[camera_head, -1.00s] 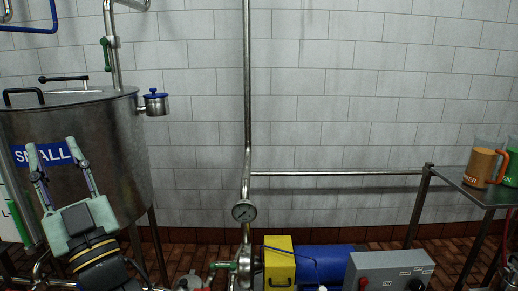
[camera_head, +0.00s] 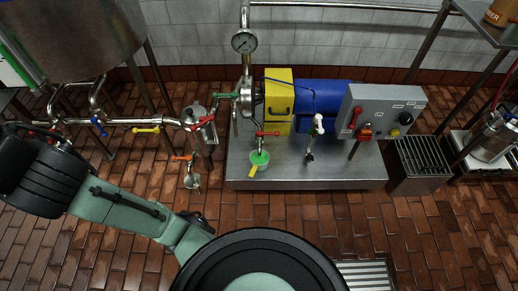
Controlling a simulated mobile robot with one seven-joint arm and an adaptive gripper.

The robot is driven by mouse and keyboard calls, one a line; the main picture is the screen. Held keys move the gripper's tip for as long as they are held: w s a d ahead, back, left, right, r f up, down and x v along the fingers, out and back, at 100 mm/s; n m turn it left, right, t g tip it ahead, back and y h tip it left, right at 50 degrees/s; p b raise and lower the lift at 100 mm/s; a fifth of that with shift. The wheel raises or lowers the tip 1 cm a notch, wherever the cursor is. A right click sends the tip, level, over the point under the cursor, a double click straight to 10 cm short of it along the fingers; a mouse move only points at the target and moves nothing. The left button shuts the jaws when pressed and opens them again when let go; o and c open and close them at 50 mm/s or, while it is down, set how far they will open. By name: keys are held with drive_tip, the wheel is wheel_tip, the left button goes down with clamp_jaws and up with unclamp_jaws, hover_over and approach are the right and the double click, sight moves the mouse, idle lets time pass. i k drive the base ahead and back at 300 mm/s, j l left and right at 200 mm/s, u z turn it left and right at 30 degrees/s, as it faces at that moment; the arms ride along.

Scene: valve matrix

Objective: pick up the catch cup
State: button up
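A small cup with green inside and a yellow handle (camera_head: 259,159) is on or just above the grey metal base, right under a red-handled tap (camera_head: 267,134). It looks like the catch cup, though no label shows. The handle points down and left. My gripper is not in view now. My arm crosses the lower left of the head view, with its black joint at the left edge, and the cup is clear of it.
A pump with a yellow guard (camera_head: 279,104) and blue motor (camera_head: 322,97) stands behind the cup, with a control box (camera_head: 383,108) to the right. Valved pipes (camera_head: 147,124) run at left below the tank (camera_head: 70,35). The brick floor (camera_head: 310,217) in front is largely open.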

sight(260, 164)
drive_tip(key=z, duration=1.4)
drive_tip(key=u, duration=1.4)
drive_tip(key=j+z, duration=0.1)
drive_tip(key=z, duration=0.2)
drive_tip(key=i+z, duration=0.15)
drive_tip(key=z, duration=0.2)
drive_tip(key=i+j+z, duration=0.1)
drive_tip(key=z, duration=0.3)
drive_tip(key=i, duration=0.1)
